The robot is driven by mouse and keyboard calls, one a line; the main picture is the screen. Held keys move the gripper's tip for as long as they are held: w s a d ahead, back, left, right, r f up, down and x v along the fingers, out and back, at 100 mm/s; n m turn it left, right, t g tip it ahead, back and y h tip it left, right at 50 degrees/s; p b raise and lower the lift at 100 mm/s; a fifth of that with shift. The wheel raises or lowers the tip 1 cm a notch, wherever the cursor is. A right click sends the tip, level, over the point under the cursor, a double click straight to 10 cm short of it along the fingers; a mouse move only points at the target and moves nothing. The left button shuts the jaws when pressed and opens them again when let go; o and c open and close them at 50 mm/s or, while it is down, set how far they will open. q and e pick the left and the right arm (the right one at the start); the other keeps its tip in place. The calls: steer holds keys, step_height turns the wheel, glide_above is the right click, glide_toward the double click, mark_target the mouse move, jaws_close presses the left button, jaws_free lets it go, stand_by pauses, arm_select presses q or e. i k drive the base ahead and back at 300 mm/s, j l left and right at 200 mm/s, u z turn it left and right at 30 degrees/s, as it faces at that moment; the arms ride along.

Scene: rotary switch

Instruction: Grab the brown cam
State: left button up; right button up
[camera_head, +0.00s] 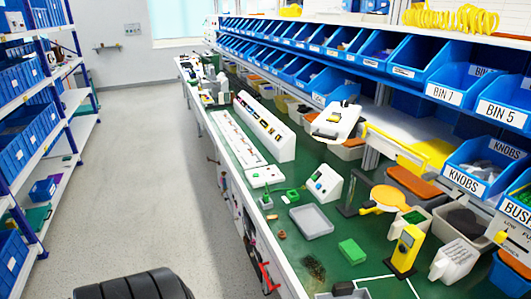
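A small brown piece (281,234) lies on the green bench top (305,250), close to the bench's front edge. A second small brownish piece (272,217) lies just behind it. Both are too small to make out their exact shape, so I cannot tell for sure which is the cam. Nothing is touching the front brown piece. Neither of my grippers is in view.
A grey tray (311,221) and a green block (352,251) are right of the brown pieces. A white box with buttons (323,184) and a yellow device (405,250) stand behind and right. Blue bins (445,85) line the shelf above. The aisle floor (150,170) is clear.

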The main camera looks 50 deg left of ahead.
mark_target(281, 234)
steer(key=u, duration=1.55)
steer(key=j+z, duration=0.2)
steer(key=k+l, duration=0.05)
